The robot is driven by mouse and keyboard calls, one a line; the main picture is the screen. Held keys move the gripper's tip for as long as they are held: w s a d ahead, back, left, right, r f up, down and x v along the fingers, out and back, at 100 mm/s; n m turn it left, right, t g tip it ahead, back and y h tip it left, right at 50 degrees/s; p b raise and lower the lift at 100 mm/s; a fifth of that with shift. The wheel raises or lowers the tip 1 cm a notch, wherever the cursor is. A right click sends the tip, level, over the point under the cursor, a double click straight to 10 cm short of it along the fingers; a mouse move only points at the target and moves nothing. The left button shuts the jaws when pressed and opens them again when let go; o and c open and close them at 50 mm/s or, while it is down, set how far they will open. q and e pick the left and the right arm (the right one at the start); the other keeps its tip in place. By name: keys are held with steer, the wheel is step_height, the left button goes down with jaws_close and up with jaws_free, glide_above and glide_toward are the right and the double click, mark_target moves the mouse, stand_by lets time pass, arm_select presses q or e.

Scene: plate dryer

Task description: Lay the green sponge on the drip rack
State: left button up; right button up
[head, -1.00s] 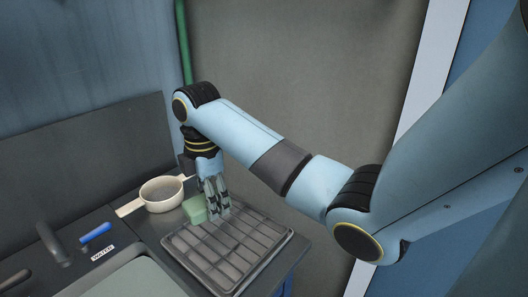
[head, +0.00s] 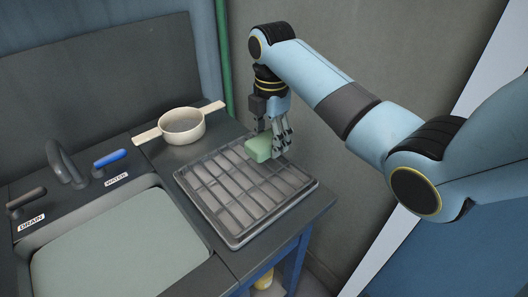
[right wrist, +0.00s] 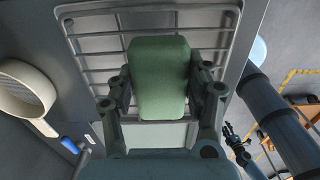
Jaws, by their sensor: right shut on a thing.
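The green sponge (head: 259,148) is a pale green block between the fingers of my right gripper (head: 273,150). In the right wrist view, the sponge (right wrist: 160,78) sits upright in the picture, with a finger pressed on each side. The drip rack (head: 240,233) is a grey wire grid in a shallow tray on the counter's right part. The sponge is over the rack's back edge in the head view, and the grid (right wrist: 105,75) shows behind it in the right wrist view. I cannot tell whether it touches the bars. My left gripper is not seen in the head view.
A cream pan (head: 183,127) with two handles stands behind and left of the rack. The sink basin (head: 120,245) lies to the left, with a tap (head: 66,165) and blue water lever (head: 110,158) behind it. The rack's grid is otherwise bare.

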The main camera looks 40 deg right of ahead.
mark_target(265, 134)
steer(key=shift+w+a+f, duration=0.2)
steer(key=shift+w+f, duration=0.3)
steer(key=shift+w, duration=0.2)
step_height(265, 134, down, 3)
steer(key=shift+f, duration=0.2)
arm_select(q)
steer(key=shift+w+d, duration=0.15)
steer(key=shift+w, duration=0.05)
arm_select(e)
steer(key=shift+f, duration=0.3)
steer(key=shift+f, duration=0.1)
steer(key=o, duration=0.9)
steer(key=shift+o, duration=0.2)
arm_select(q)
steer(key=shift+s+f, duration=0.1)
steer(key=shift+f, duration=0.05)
arm_select(e)
step_height(265, 134, up, 12)
steer(key=shift+r, duration=0.15)
